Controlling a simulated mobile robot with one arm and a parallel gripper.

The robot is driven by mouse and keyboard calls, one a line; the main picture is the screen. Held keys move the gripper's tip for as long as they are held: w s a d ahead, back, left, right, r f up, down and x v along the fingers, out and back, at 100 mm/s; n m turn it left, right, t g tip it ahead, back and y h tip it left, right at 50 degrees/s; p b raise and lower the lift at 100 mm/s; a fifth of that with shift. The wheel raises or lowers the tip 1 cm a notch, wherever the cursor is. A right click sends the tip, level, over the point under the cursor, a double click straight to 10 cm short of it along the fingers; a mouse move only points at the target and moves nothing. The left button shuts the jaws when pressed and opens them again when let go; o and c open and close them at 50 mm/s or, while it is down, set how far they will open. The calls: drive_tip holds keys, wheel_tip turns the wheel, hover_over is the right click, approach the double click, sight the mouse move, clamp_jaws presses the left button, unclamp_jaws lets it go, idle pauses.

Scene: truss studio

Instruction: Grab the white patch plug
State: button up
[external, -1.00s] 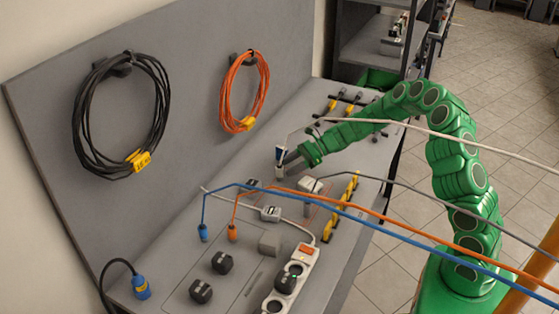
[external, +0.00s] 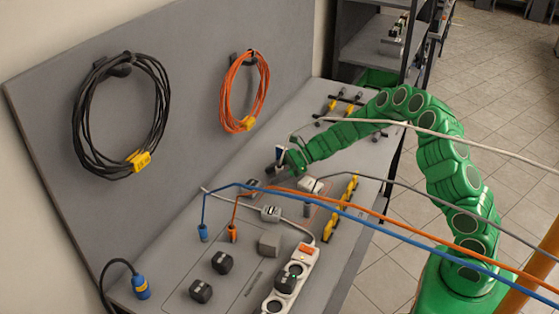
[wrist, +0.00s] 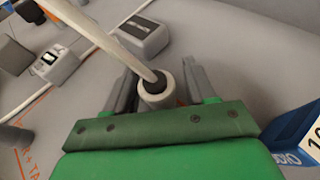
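The white patch plug (wrist: 156,92) shows in the wrist view as a round white end with a dark collar, on a thick white cable (wrist: 118,50). It stands between the two fingers of my gripper (wrist: 158,88). The fingers are apart, one on each side of the plug, with a narrow gap visible on the right side. The plug itself is hidden there by the gripper; the white cable (external: 460,143) runs off to the right.
A blue block with a white label (wrist: 298,140) is close on the right in the wrist view. A grey box (wrist: 143,38) lies ahead. Blue plug (external: 203,233), orange plug (external: 232,233) and power strip (external: 290,282) are nearer on the bench; cables cross overhead.

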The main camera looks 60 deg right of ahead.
drive_tip(key=c, duration=0.9)
